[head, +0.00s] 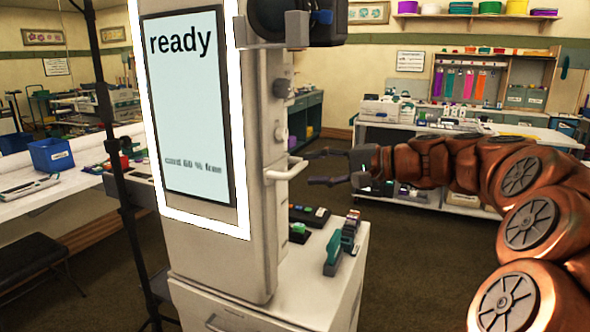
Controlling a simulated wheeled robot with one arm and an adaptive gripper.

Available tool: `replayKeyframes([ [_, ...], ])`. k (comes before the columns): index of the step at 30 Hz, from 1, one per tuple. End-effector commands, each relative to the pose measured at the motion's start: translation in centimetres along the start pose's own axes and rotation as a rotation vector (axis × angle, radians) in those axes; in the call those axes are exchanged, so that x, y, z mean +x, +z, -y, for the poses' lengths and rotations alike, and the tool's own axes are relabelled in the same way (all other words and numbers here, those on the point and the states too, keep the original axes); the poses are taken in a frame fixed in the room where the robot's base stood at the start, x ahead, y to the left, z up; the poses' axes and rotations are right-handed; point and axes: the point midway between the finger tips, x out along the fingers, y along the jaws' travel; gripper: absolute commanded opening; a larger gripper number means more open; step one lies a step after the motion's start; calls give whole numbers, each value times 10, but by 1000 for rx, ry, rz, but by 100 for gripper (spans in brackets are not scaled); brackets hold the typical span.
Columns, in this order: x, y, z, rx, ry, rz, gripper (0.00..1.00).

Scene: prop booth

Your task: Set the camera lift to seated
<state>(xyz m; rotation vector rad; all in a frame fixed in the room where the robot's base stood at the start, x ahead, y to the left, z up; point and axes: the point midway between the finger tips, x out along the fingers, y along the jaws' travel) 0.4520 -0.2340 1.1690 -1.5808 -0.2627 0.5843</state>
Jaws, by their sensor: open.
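The prop booth's tall pale column (262,200) stands left of centre, with a lit screen (188,100) reading "ready" and a smaller line about the card below. A dark camera (300,18) sits at its top, cut by the frame edge. A pale handle (288,171) sticks out from the column's right side, below small knobs (282,134). I cannot tell from a label which part sets the lift. My gripper (308,168) is open and empty, pointing left, with its fingertips close to the handle's outer end. I cannot tell whether they touch it.
A low white cabinet (325,285) juts out below the handle, with a green-and-grey device (334,250) and small items on top. A dark stand pole (105,120) rises at left, near a bench with a blue bin (51,155). Open floor lies behind my arm.

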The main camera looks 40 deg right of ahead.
Motion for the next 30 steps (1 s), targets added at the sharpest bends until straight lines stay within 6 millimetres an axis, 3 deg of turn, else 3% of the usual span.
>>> replayKeyframes([
  [9,42,1,1,-2,1,4,42],
  [21,51,1,1,-3,1,3,42],
  [30,51,1,1,-3,1,4,13],
])
